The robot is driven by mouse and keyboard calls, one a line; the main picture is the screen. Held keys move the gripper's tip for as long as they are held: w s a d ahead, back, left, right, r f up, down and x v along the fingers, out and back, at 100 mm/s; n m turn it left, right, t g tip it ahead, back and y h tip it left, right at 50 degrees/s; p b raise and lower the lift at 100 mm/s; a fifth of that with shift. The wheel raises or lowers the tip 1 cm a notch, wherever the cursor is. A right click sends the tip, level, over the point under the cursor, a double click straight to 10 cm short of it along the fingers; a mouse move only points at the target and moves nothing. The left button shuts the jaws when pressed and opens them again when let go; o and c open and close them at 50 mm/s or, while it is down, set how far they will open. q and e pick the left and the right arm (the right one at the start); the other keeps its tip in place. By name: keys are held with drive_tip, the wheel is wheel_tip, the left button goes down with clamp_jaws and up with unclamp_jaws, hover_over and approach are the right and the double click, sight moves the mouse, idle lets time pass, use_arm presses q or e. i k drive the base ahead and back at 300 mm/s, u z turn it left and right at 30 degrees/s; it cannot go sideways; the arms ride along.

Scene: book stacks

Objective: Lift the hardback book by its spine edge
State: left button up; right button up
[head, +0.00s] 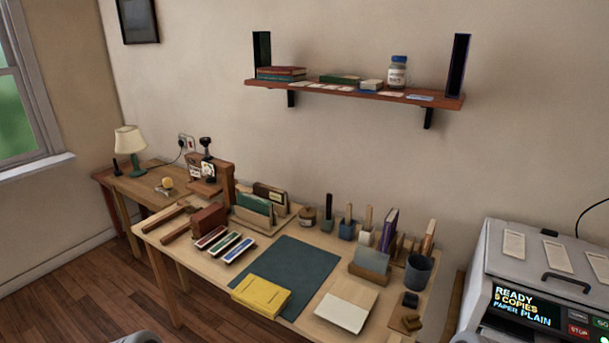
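Several book-like things show in the head view, and I cannot tell which is the hardback book. A purple book (389,231) stands upright, slightly tilted, near the back right of the table. A yellow book or pad (262,296) lies flat at the table's front edge, partly on a dark mat. A pale book or block (346,305) lies flat to the right of the mat. A stack of red and teal books (281,74) lies at the left end of the wall shelf. Neither gripper is in view; only small grey rounded pieces, perhaps mine, show at the bottom edge.
The dark mat (291,268) is mostly bare. A card holder (370,262), a dark cup (418,273) and upright tools crowd the table's right back. Colored trays (224,241) lie left of the mat. A copier (545,285) stands at the right.

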sight(268, 299)
drive_tip(key=z, duration=0.25)
drive_tip(key=k, duration=0.35)
drive_tip(key=z, duration=0.9)
drive_tip(key=i, duration=0.25)
drive_tip(key=u, duration=1.35)
drive_tip(key=i, duration=1)
drive_tip(key=u, duration=1.1)
